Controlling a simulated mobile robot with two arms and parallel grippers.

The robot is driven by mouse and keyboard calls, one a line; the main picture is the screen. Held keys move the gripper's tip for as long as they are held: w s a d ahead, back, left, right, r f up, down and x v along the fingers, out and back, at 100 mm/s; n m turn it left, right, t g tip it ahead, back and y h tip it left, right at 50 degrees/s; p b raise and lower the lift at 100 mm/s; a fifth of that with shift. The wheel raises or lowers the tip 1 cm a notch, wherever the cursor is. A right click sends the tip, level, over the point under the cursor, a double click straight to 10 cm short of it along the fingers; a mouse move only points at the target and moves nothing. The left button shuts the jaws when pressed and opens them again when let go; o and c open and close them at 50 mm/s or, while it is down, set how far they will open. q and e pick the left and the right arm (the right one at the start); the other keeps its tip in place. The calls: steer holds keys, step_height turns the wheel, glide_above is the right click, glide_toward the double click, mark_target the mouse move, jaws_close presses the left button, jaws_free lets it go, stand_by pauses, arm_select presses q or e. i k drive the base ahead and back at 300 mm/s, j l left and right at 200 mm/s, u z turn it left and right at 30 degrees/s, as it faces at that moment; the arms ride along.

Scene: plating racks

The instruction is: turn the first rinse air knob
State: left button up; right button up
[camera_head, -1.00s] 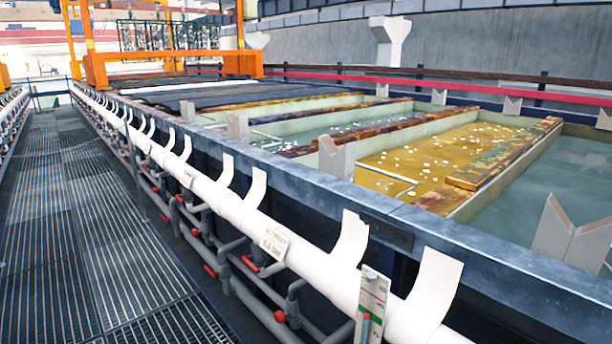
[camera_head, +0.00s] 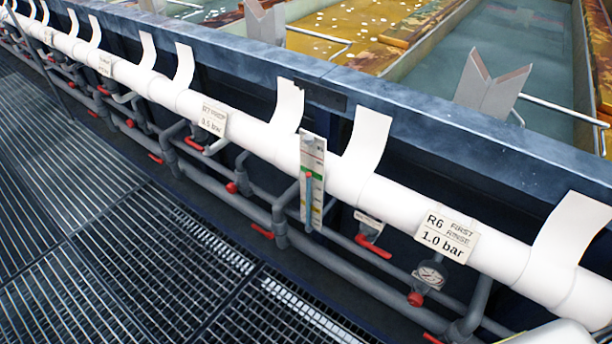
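A label reading "R6 FIRST RINSE 1.0 bar" (camera_head: 447,236) is fixed to the white pipe (camera_head: 388,203) at the right. Below it hangs a small round gauge (camera_head: 429,275), with a small red knob (camera_head: 415,299) just under it. A red lever handle (camera_head: 373,246) sits to the left, under a small tag. I cannot tell the knob's setting, and the gauge reading is too small to read. Neither gripper is in view. A pale rounded part at the bottom right corner may be part of my own arm.
A dark blue tank rim (camera_head: 375,95) runs above the pipe. A vertical gauge strip (camera_head: 313,180) stands on the pipe left of the label. Grey pipes with several red handles run below. The grated walkway (camera_head: 130,250) at the left is clear.

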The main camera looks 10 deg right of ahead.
mark_target(414, 300)
steer(key=l+z, duration=0.15)
steer(key=z, duration=1.5)
